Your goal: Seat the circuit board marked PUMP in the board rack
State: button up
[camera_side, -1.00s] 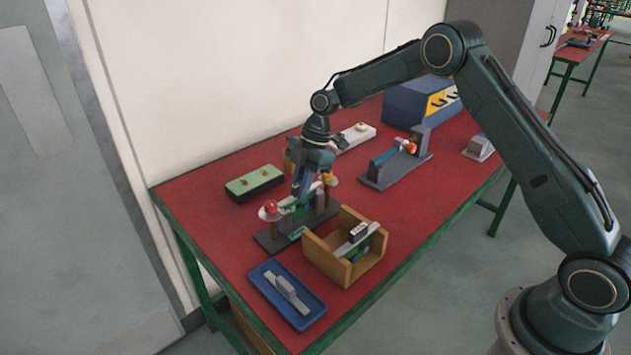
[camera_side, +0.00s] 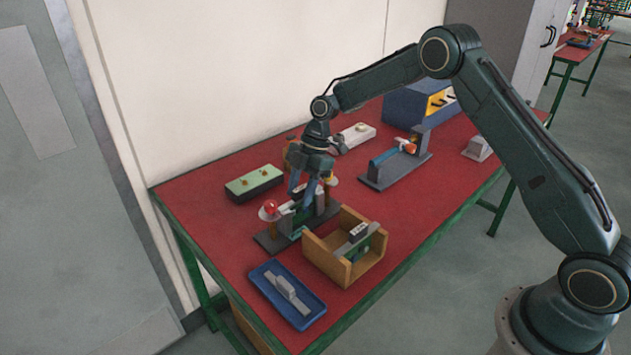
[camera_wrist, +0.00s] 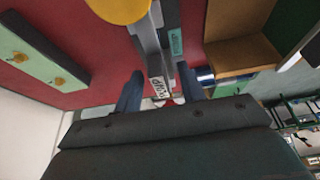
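The PUMP board stands in the board rack (camera_side: 268,242), with green showing between the rack's posts in the side view. Its white PUMP label (camera_wrist: 157,89) faces up between my fingers in the wrist view. My gripper (camera_wrist: 159,82) is directly above the rack, with one finger on each side of the board's top and a visible gap to each, so it is open. In the side view my gripper (camera_side: 308,190) hides part of the board and rack. How deep the board sits cannot be told.
A wooden box (camera_side: 315,258) holding another labelled board stands right in front of the rack. A blue tray (camera_side: 265,286) with a grey part lies nearer. A green-topped box (camera_side: 254,183) is behind left. A grey fixture (camera_side: 385,178) stands farther right.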

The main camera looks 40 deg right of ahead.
jog(key=v, duration=1.3)
jog(key=shift+d+r, duration=0.25)
jog(key=shift+r, duration=0.05)
dwell(0.3)
